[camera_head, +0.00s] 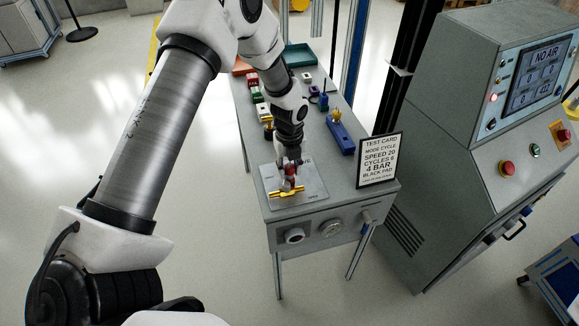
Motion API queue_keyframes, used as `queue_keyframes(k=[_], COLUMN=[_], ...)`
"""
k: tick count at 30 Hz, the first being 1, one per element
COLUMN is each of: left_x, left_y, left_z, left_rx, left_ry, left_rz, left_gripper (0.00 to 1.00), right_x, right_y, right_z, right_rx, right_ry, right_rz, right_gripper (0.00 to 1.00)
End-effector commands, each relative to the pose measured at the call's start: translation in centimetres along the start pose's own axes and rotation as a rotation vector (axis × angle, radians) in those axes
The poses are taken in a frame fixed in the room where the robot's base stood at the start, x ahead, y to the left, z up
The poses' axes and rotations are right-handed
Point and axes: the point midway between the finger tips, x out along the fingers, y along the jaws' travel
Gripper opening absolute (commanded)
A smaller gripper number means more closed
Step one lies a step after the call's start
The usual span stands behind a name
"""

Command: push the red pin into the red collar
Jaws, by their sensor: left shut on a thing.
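My left arm comes in from the left and reaches down over a grey bench. My left gripper (290,165) is at the near end of the bench, low above a grey plate (312,192). It is shut on a small red piece, which looks like the red pin (290,171). Just below it is a yellow fixture (286,192) on the plate. The red collar cannot be told apart from the red at the fingertips. Whether pin and collar touch is too small to see. My right gripper is not in view.
A test card (379,160) stands on the bench's right edge. A blue block with a yellow part (340,132) and small coloured pieces lie farther back. A green tray (299,55) is at the far end. A control console (480,130) stands to the right.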

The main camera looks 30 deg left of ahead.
Motion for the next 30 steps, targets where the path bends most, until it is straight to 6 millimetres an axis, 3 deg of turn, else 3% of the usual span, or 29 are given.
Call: queue_keyframes(k=[12, 30], left_x=[-1.9, -2.0], left_y=[0.0, 0.0], left_z=[0.0, 0.0], left_rx=[0.000, -0.005], left_ry=[0.000, 0.000], left_rz=[0.000, 0.000], left_gripper=[0.00, 0.00], right_x=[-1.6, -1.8], right_y=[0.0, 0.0], right_z=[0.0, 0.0], right_rx=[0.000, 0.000], right_ry=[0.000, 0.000], right_rz=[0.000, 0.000], right_gripper=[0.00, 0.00])
